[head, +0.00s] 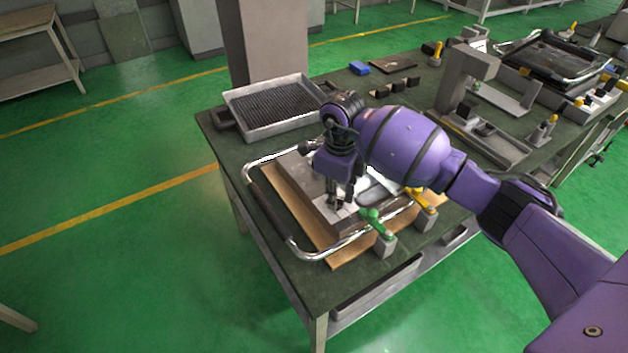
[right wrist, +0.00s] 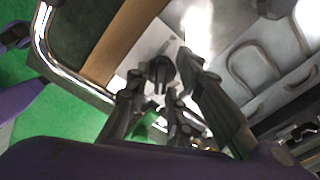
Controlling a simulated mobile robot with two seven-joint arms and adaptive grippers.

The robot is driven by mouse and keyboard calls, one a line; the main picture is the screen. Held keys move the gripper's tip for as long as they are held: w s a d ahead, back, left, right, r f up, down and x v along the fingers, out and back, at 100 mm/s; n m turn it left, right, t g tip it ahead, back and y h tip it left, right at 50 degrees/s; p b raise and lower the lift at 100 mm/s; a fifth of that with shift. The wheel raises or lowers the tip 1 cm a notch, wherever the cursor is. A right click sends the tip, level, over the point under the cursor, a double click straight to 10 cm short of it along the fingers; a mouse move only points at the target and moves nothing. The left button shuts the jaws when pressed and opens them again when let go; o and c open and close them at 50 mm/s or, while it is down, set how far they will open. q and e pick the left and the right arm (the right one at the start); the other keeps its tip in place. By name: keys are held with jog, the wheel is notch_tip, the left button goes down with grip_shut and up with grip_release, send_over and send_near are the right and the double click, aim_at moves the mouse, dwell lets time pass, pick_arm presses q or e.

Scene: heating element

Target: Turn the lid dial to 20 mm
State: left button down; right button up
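My right gripper (head: 340,203) points down over the grey metal block with a silver top plate (head: 298,170), which lies on a wooden board inside a bent chrome tube frame (head: 318,250). In the right wrist view, a small dark round dial (right wrist: 160,69) stands on the pale plate. The fingers of my right gripper (right wrist: 163,72) are spread, one on each side of the dial, with narrow gaps showing; I cannot tell whether they touch it. The dial's marks are not readable. In the head view the fingers largely hide the dial. My left gripper is not in view.
A green toggle clamp (head: 376,222) and a yellow one (head: 423,200) stand at the block's near right side. A tray with a dark grid (head: 240,125) sits behind. Fixtures fill the table's right half. The table's front left edge is close to the chrome frame.

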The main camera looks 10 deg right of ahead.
jog(key=shift+c, duration=1.3)
grip_shut()
jog(key=shift+r+m, duration=0.1)
jog(key=shift+m, duration=0.3)
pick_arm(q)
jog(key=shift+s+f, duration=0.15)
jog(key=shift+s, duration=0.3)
pick_arm(e)
jog(key=o, duration=0.6)
grip_release()
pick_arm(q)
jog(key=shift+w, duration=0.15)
pick_arm(e)
notch_tip(320, 180, up, 12)
jog(key=shift+f, duration=0.1)
